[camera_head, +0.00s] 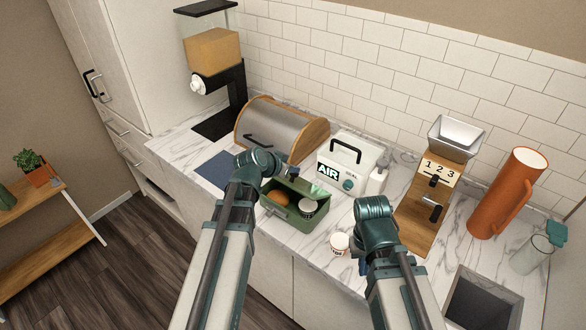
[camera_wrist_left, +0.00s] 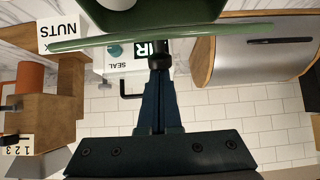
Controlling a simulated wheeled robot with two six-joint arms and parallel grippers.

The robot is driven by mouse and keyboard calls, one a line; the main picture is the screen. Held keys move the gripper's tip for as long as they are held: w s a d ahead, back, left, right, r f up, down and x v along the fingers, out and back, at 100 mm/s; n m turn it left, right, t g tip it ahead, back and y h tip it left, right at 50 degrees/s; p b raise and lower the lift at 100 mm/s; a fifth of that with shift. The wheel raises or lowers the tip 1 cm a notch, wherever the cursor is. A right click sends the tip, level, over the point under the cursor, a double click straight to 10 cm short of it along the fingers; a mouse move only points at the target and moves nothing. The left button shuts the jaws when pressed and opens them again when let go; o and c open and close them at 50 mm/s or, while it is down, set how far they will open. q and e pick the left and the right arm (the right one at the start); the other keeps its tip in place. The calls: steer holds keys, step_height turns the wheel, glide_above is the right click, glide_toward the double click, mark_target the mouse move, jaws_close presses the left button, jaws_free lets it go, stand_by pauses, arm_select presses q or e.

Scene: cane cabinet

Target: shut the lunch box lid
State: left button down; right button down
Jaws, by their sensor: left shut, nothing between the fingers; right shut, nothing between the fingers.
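The green lunch box (camera_head: 275,207) stands open on the marble counter, with an orange round item (camera_head: 279,197) and a round light-coloured container (camera_head: 307,206) inside. Its lid (camera_head: 318,190) is raised at the back edge, partly hidden by my left arm. In the left wrist view a thin green edge (camera_wrist_left: 200,37), seemingly the lid, crosses above my fingers. My left gripper (camera_head: 292,167) is shut and empty, behind the box near the raised lid; whether it touches is unclear. Its fingers show in the wrist view (camera_wrist_left: 158,85). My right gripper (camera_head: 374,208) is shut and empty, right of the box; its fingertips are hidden.
A white AIR SEAL box (camera_head: 350,160) and a bread bin (camera_head: 283,127) stand behind the lunch box. A wooden dispenser (camera_head: 425,210), an orange pitcher (camera_head: 505,195) and a sink (camera_head: 480,303) lie farther right.

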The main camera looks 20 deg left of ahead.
stand_by(0.6)
arm_select(q)
steer(key=shift+w+d+r+p, duration=0.15)
steer(key=shift+w+r+p, duration=0.25)
steer(key=shift+r+p, duration=0.35)
steer(key=shift+w+d+r+p, duration=0.15)
steer(key=shift+w+r+p, duration=0.15)
steer(key=shift+r+p, duration=0.25)
steer(key=shift+w+d+r+p, duration=0.1)
steer(key=shift+w+r+p, duration=0.2)
steer(key=shift+r+p, duration=0.2)
steer(key=s+a+r+p, duration=0.2)
steer(key=s+a, duration=0.1)
steer(key=s, duration=0.5)
steer(key=shift+s+a+r, duration=0.15)
steer(key=shift+s+a, duration=0.15)
steer(key=shift+s, duration=0.1)
